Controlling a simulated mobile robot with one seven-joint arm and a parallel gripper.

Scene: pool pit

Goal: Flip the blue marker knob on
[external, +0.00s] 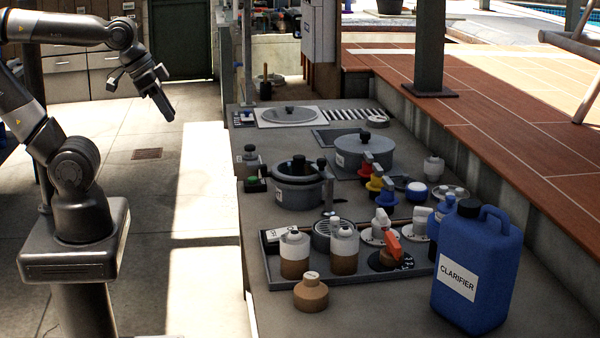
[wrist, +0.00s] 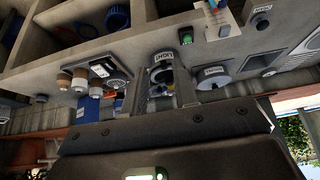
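The blue marker knob (external: 387,198) stands on the grey counter, the nearest in a short row with a yellow knob (external: 376,182) and a red knob (external: 367,167); each has a coloured base and a grey handle. I cannot make out the blue knob's on or off position. My gripper (external: 164,110) hangs in the air left of the counter, well away from the knobs. The wrist view looks over the counter upside down. There the fingers (wrist: 164,90) are apart with nothing held between them.
A tray (external: 285,284) with bottles and an orange-handled valve (external: 388,246) lies in front. A blue CLARIFIER jug (external: 475,265) stands front right. The floor between base and counter is clear.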

